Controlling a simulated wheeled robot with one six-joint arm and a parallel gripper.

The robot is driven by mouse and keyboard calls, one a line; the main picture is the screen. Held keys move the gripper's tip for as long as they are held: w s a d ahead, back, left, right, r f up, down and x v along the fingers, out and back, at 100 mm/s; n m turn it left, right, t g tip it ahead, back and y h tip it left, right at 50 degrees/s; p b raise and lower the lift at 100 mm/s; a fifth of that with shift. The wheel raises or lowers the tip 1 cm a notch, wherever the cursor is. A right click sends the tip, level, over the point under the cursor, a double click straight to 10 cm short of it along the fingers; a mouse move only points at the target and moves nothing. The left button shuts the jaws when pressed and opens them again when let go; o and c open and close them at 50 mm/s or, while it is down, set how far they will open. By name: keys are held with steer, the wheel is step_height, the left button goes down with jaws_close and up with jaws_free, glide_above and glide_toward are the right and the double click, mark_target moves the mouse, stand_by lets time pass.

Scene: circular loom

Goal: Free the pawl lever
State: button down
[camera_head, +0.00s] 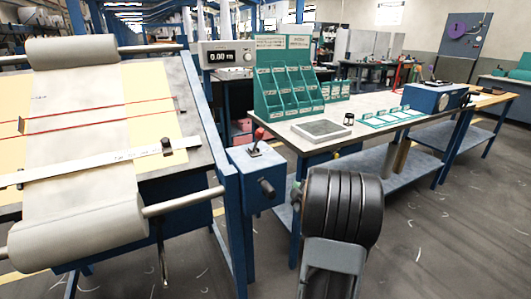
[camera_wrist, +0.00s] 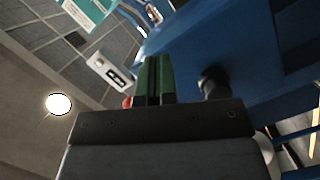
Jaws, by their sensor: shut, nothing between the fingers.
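A blue box (camera_head: 255,175) is fixed to the right side of the loom frame. A short lever with a red knob (camera_head: 259,134) stands on its top, and a dark cylindrical handle (camera_head: 267,188) sticks out of its front. No label shows which is the pawl lever. In the wrist view, my gripper (camera_wrist: 153,62) has its green fingers shut together and empty. The blue box (camera_wrist: 245,45) and a dark knob (camera_wrist: 212,82) are right of the fingers, apart from them. A bit of red (camera_wrist: 127,102) shows left of them. In the head view, my arm mostly hides the gripper.
A cloth roll (camera_head: 80,230) and sloped board are at left. A workbench (camera_head: 385,103) at right carries a green bin rack (camera_head: 287,90), a grey tray (camera_head: 321,129) and a blue device (camera_head: 436,97). The floor at right is clear.

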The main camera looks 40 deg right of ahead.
mark_target(262, 137)
steer(key=s+a+r+n+t+y, duration=0.1)
steer(key=a+r+n+t+y, duration=0.4)
steer(key=r+n+t+y, duration=0.3)
steer(key=n, duration=0.3)
steer(key=shift+s+a+n, duration=0.15)
steer(key=shift+s+n, duration=0.1)
steer(key=shift+n, duration=0.15)
steer(key=shift+w+r, duration=0.1)
steer(key=shift+r, duration=0.05)
steer(key=p+x, duration=0.2)
steer(key=x, duration=1.1)
steer(key=shift+w+r+p, duration=0.25)
steer(key=shift+r+p, duration=0.05)
steer(key=shift+w+a, duration=0.1)
